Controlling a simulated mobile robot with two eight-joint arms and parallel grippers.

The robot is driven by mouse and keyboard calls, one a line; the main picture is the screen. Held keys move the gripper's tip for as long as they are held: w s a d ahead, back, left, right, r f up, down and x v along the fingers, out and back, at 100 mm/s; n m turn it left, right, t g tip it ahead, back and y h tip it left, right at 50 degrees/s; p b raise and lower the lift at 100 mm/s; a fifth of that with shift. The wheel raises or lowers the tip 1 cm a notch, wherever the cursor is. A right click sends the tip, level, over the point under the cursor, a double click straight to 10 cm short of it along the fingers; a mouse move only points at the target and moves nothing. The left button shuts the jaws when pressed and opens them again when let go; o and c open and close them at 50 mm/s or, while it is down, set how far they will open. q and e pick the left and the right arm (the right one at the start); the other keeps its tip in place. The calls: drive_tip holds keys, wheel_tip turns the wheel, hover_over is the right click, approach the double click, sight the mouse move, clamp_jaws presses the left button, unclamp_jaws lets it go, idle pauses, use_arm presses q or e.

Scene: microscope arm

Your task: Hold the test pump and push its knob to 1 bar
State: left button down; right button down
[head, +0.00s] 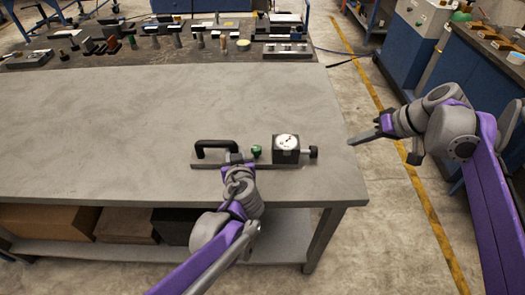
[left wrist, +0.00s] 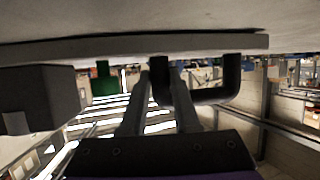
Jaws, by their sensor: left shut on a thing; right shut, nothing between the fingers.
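The test pump lies near the front edge of the grey workbench in the head view. It has a flat base plate (head: 222,163), a black arched handle (head: 214,143), a green part (head: 256,151) and a dark box with a white round gauge (head: 286,142). A black knob (head: 313,152) sticks out of the box's right side. The gauge reading is too small to tell. My left gripper (head: 236,158) is shut on the handle's right leg. The left wrist view shows its fingers (left wrist: 158,82) around that leg. My right gripper (head: 352,143) is shut and empty, right of the knob, past the bench edge.
The workbench top (head: 120,115) is clear left of the pump. Several tools and parts stand along its back. A grey tray (head: 286,50) sits back right. Boxes (head: 45,224) are on the shelf below. Another blue bench (head: 478,75) stands at the right.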

use_arm(q)
drive_tip(key=c, duration=0.6)
unclamp_jaws()
drive_tip(key=v, duration=1.2)
drive_tip(key=s+a+f+g+y+p, duration=0.1)
drive_tip(key=s+a+f+g+p, duration=0.1)
drive_tip(key=s+a+g+p, duration=0.6)
drive_tip(key=s+a+h+p, duration=0.1)
drive_tip(key=s, duration=0.1)
drive_tip(key=s+a+m+h, duration=0.1)
drive_tip(key=s, duration=0.1)
drive_tip(key=s+a+m+h+p, duration=0.1)
drive_tip(key=s+a, duration=0.1)
drive_tip(key=s, duration=0.1)
drive_tip(key=shift+s+a+h+p, duration=0.1)
drive_tip(key=shift+s+h+p, duration=0.05)
drive_tip(key=shift+h+p, duration=0.15)
use_arm(e)
drive_tip(key=s+a+f+h, duration=0.2)
drive_tip(key=s, duration=0.5)
drive_tip(key=s+a+f+m+h, duration=0.1)
drive_tip(key=s+a+f+h, duration=0.1)
drive_tip(key=s, duration=0.6)
drive_tip(key=s+a+f+h, duration=0.1)
drive_tip(key=s+a+f, duration=0.1)
drive_tip(key=s, duration=0.6)
drive_tip(key=shift+a+f+t+h, duration=0.2)
drive_tip(key=shift+a+t+h, duration=0.15)
drive_tip(key=shift+t+h, duration=0.05)
